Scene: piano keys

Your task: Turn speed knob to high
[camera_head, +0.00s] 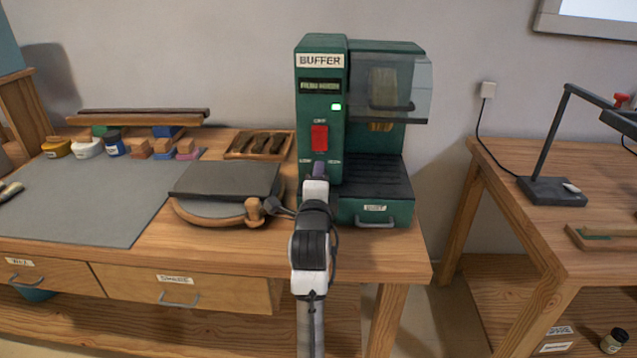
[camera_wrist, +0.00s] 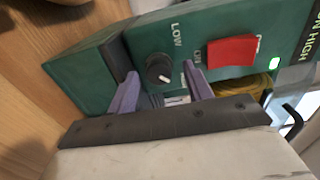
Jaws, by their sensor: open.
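The green buffer machine (camera_head: 372,170) stands on the bench. In the wrist view its round black speed knob (camera_wrist: 153,66) has a white mark on the lower-right part of its face, on the side away from the LOW label (camera_wrist: 177,33). My gripper (camera_head: 319,170) is at the machine's front panel and hides the knob in the head view. In the wrist view my gripper (camera_wrist: 160,75) is open, with one purple finger on each side of the knob. I cannot tell whether either finger touches it. The HIGH lettering beside the knob is mostly hidden by a finger.
A red switch (camera_head: 319,138) sits above the knob, with a lit green light (camera_head: 336,107) higher up. A drawer (camera_head: 375,213) is to the right of my gripper. A dark flat pad (camera_head: 225,180) on a wooden base lies left of the machine.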

